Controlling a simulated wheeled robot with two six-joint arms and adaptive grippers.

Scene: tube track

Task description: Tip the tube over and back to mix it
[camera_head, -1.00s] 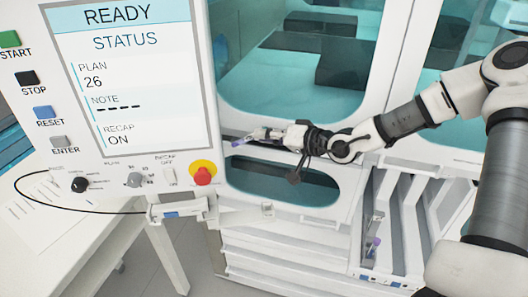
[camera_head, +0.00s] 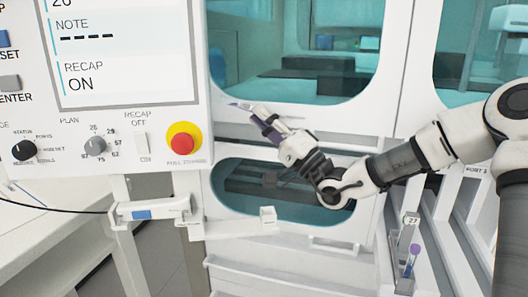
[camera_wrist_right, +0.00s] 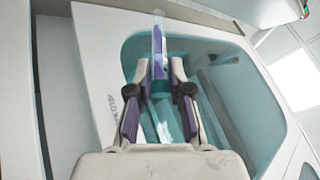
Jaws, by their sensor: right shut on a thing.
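My right gripper (camera_head: 256,114) is in front of the white machine, its fingers pointing up and to the left. It is shut on a small tube (camera_head: 238,105) with purple on it. In the right wrist view, the tube (camera_wrist_right: 158,38) stands out beyond the fingertips of the gripper (camera_wrist_right: 160,76), with a clear end and a purple strip visible. The part between the fingers is hidden. My left gripper is not in view.
A second tube (camera_head: 413,256) with a purple cap stands in the rack lanes at lower right. The control panel (camera_head: 100,120) with a red stop button (camera_head: 182,141) is at left. Teal windows (camera_head: 300,75) are behind the gripper. A small white tray (camera_head: 150,211) juts out below the panel.

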